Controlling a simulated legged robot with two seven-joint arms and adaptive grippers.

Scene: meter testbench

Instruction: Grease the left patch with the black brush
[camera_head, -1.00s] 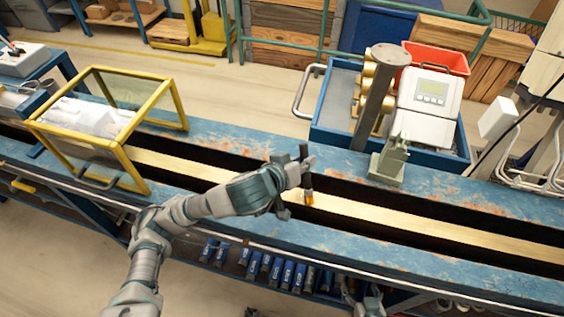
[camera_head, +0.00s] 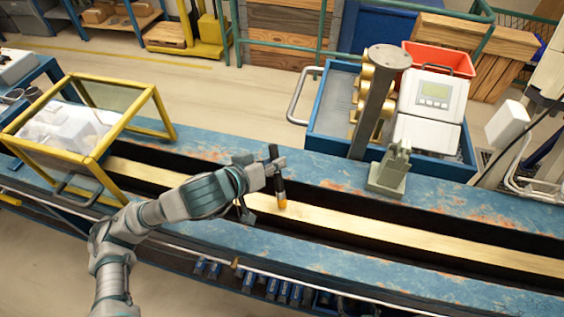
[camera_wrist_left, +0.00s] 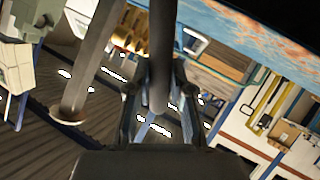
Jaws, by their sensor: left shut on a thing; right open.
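My left gripper (camera_head: 268,170) is shut on the black brush (camera_head: 275,160). The brush is nearly upright, slightly tilted, with its black handle up and its orange tip down over the brass-coloured strip of the bench. I cannot tell whether the tip touches the strip. In the left wrist view the dark handle (camera_wrist_left: 161,45) runs between the fingers (camera_wrist_left: 158,95). No separate left patch can be told apart on the strip (camera_head: 400,233). My right gripper is not in view.
The blue worn bench (camera_head: 340,262) has dark channels beside the strip. A yellow-framed clear cover (camera_head: 160,105) stands at left. A grey post (camera_head: 373,105) and a grey-green clamp (camera_head: 390,175) stand at right, near a blue tray with a white meter (camera_head: 432,95). The strip's right part is clear.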

